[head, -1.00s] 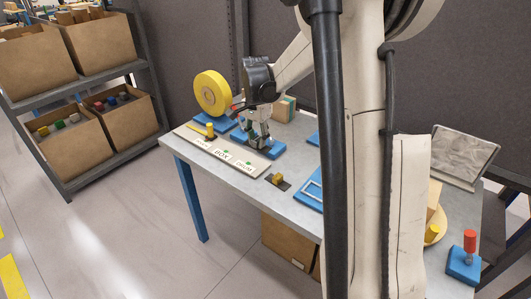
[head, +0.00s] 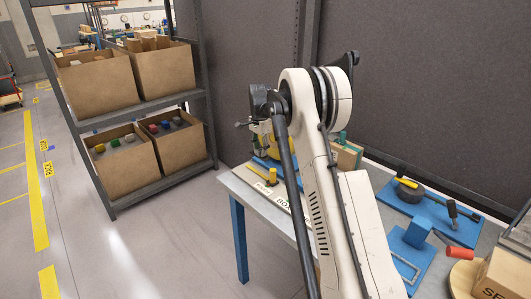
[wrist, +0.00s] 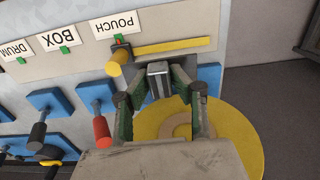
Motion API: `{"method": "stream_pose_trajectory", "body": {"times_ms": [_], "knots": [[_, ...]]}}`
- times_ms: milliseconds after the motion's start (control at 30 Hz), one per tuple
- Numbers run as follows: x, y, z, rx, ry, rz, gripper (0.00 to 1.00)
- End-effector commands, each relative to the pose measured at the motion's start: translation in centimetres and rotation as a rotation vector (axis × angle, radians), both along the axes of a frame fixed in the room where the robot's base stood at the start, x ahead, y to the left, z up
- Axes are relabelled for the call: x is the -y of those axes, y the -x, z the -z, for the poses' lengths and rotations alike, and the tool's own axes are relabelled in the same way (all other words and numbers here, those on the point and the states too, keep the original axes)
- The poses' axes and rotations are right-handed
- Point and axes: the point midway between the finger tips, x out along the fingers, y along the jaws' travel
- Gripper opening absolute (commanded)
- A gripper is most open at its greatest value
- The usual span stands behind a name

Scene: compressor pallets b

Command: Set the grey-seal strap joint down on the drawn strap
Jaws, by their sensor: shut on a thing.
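My gripper (wrist: 158,84) is shut on a small grey block, the grey-seal strap joint (wrist: 158,69), in the wrist view. The drawn strap (wrist: 174,46) is a flat yellow strip on a pale board (wrist: 265,12). The joint is seen just beside the strip's lower edge in the picture; I cannot tell its height above the board. A yellow knob (wrist: 119,60) stands at the strip's left end, below the POUCH label (wrist: 116,25). In the head view my gripper (head: 263,144) is over the table's far left end, and the joint cannot be made out there.
A yellow reel (wrist: 238,130) lies partly behind my gripper in the wrist view. Blue blocks, one with a red-handled tool (wrist: 101,127), stand left of it. BOX (wrist: 57,39) and DRUM (wrist: 13,51) labels are on the board. A shelf of cartons (head: 181,155) stands left of the table.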

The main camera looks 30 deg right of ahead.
Motion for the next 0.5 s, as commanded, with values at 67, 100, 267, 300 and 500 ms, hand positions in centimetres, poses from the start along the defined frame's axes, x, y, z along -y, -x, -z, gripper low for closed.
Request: {"method": "stream_pose_trajectory", "body": {"times_ms": [67, 100, 267, 300, 500], "knots": [[0.0, -0.6, 0.2, 0.0, 0.0, 0.002, 0.0], [0.0, -0.7, 0.2, 0.0, 0.0, 0.002, 0.0], [0.0, -0.9, 0.6, 0.0, 0.0, 0.003, 0.0], [0.0, -0.9, 0.8, 0.0, 0.0, 0.003, 0.0], [0.0, -0.9, 2.2, 0.0, 0.0, 0.003, 0.0]]}}
